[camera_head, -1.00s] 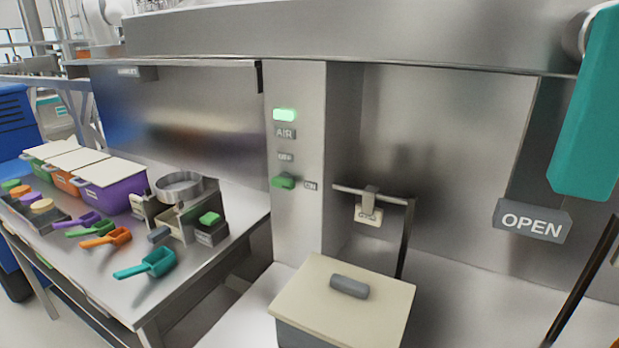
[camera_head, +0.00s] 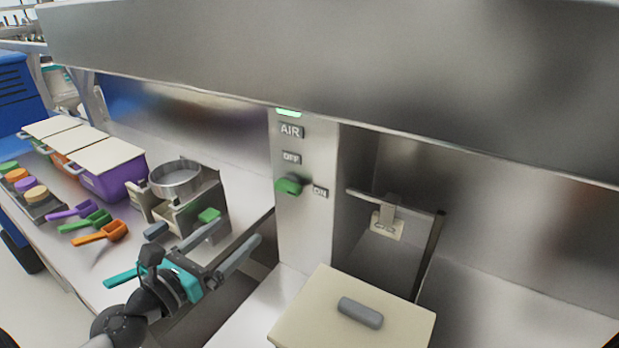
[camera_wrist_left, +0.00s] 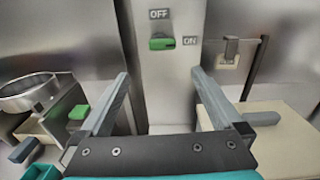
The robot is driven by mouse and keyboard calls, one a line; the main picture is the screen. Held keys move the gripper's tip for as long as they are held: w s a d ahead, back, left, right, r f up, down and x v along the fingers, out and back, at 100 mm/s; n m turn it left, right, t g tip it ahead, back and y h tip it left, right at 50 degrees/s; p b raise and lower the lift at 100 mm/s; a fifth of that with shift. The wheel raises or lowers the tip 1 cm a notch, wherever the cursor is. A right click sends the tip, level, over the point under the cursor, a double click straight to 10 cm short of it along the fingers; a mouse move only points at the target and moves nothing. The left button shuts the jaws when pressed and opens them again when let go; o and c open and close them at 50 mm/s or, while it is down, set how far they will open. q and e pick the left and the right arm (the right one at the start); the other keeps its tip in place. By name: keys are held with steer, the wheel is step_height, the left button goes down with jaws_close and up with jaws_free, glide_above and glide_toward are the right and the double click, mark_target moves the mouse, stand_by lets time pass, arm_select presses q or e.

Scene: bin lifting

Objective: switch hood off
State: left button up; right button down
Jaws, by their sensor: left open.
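The hood's green switch knob (camera_head: 289,185) sits on the steel panel (camera_head: 305,225) between the bench and the bay on the right. The OFF label (camera_head: 291,158) is above it and the ON label (camera_head: 320,192) is to its right; the knob points toward ON. A green lamp (camera_head: 289,112) glows above the AIR label (camera_head: 291,131). My left gripper (camera_head: 232,243) is open and empty, below and left of the knob, apart from it. In the left wrist view the knob (camera_wrist_left: 161,42) shows beyond and above the open fingers (camera_wrist_left: 160,92). My right gripper is not in view.
A lidded cream bin (camera_head: 345,315) stands below right of the panel. A round sieve (camera_head: 175,179) on a stand, scoops (camera_head: 100,233) and lidded coloured bins (camera_head: 110,178) occupy the left bench. The steel hood edge (camera_head: 400,135) overhangs above. Space before the panel is clear.

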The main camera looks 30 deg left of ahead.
arm_select(q)
steer(key=p, duration=0.4)
glide_toward(284, 188)
steer(key=shift+m, duration=0.3)
steer(key=w, duration=0.7)
steer(key=shift+d, duration=0.25)
steer(key=shift+w+d+f, duration=0.1)
steer(key=shift+w, duration=0.75)
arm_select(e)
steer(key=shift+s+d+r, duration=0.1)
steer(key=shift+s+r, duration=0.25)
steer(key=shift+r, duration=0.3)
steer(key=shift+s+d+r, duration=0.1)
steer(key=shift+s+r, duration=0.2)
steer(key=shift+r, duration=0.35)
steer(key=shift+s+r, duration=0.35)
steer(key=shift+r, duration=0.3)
arm_select(q)
steer(key=shift+c, duration=0.2)
steer(key=c, duration=1.2)
